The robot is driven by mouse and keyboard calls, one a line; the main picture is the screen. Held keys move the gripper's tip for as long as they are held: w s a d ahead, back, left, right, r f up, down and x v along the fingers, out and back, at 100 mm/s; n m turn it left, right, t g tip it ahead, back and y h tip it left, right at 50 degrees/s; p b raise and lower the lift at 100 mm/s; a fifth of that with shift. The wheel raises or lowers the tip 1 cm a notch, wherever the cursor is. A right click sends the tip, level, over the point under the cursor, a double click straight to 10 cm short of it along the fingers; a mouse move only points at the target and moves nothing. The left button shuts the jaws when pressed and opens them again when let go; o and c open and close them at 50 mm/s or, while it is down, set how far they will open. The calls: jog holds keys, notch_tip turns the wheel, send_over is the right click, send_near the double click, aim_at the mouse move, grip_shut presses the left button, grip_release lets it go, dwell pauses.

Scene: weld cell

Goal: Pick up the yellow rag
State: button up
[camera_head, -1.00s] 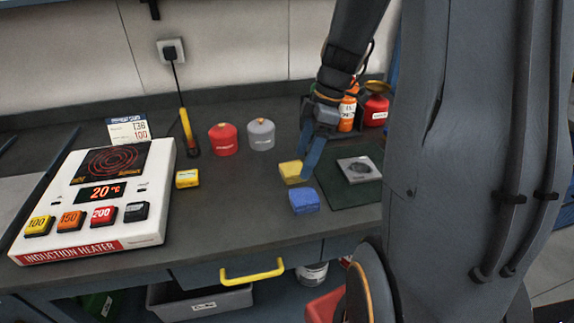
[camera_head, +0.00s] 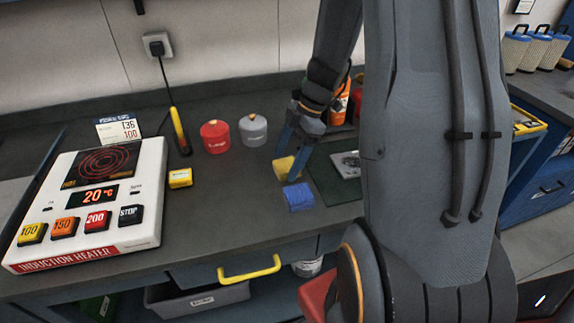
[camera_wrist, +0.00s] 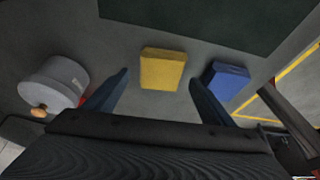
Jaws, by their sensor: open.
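The yellow rag (camera_head: 286,166) is a small folded block on the dark workbench, just behind a blue folded block (camera_head: 300,196). My gripper (camera_head: 288,164) is at the yellow rag in the head view, its fingers pointing down and partly covering the rag. In the wrist view the yellow rag (camera_wrist: 162,69) lies ahead, in the gap between my two spread fingers (camera_wrist: 158,86). The fingers are open and hold nothing. The blue block (camera_wrist: 225,78) lies close to the right finger there.
A red canister (camera_head: 216,136) and a grey canister (camera_head: 253,130) stand left of my gripper. An induction heater (camera_head: 95,205) fills the bench's left side, with a small yellow block (camera_head: 180,178) beside it. A dark green mat (camera_head: 334,185) lies to the right.

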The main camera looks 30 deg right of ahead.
aim_at(286, 165)
jog(key=shift+a+f, duration=0.2)
jog(key=shift+f, duration=0.45)
jog(key=shift+c, duration=0.3)
jog(key=c, duration=1.1)
jog(key=shift+r, duration=0.15)
jog(key=shift+r+b, duration=1.1)
jog(key=shift+r, duration=3.8)
